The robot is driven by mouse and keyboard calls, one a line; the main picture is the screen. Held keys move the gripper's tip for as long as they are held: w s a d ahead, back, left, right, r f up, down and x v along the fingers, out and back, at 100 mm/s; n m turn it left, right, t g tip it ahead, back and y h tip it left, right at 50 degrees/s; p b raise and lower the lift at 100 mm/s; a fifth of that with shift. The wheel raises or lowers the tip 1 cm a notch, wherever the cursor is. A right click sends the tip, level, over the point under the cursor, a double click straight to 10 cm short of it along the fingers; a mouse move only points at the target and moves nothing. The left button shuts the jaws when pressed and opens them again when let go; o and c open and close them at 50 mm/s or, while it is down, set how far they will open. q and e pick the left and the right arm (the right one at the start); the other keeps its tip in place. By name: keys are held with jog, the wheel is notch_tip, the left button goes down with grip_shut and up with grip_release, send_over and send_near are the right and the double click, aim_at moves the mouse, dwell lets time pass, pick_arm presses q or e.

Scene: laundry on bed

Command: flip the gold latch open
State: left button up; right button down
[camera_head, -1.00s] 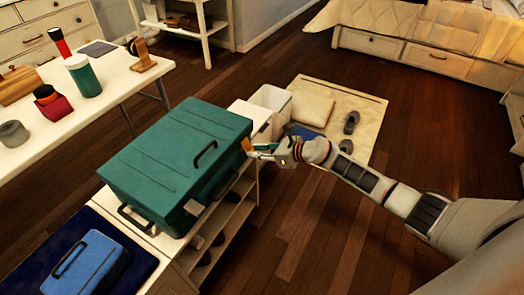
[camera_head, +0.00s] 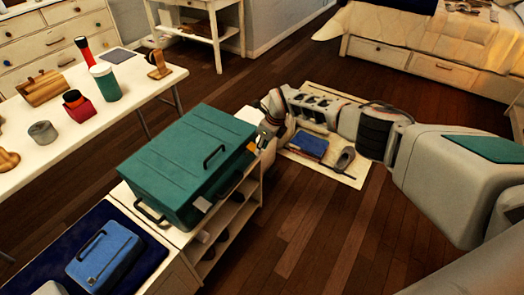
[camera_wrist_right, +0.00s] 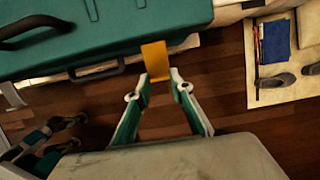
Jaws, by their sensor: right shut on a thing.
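The gold latch (camera_wrist_right: 156,60) hangs from the front edge of the teal toolbox (camera_head: 185,160), seen in the wrist view as a flat gold plate. It shows only as a small gold patch in the head view (camera_head: 252,147), mostly hidden by my gripper. My right gripper (camera_wrist_right: 160,80) is at the toolbox's right front corner, its two fingertips on either side of the latch's lower end, shut on it. The toolbox lid is down.
The toolbox stands on a white shelf unit (camera_head: 240,195), beside a blue case (camera_head: 105,257) on a dark mat. A white table (camera_head: 75,133) with cups and small items is at left. A beige mat (camera_head: 345,175) with shoes lies on the floor.

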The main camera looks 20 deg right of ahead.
jog(key=shift+w+r+g+h+b, duration=0.1)
jog(key=shift+r+g+h+b, duration=0.15)
jog(key=shift+g+h+b, duration=0.45)
jog(key=shift+r, duration=0.1)
jog(key=c, duration=1.8)
grip_release()
jog(key=shift+a+y, duration=0.1)
jog(key=shift+y, duration=0.2)
jog(key=shift+o, duration=0.2)
jog(key=shift+r, duration=0.15)
notch_tip(320, 180, up, 12)
jog(key=s+d, duration=0.1)
jog(key=shift+s+f, duration=0.2)
jog(key=shift+d, duration=0.1)
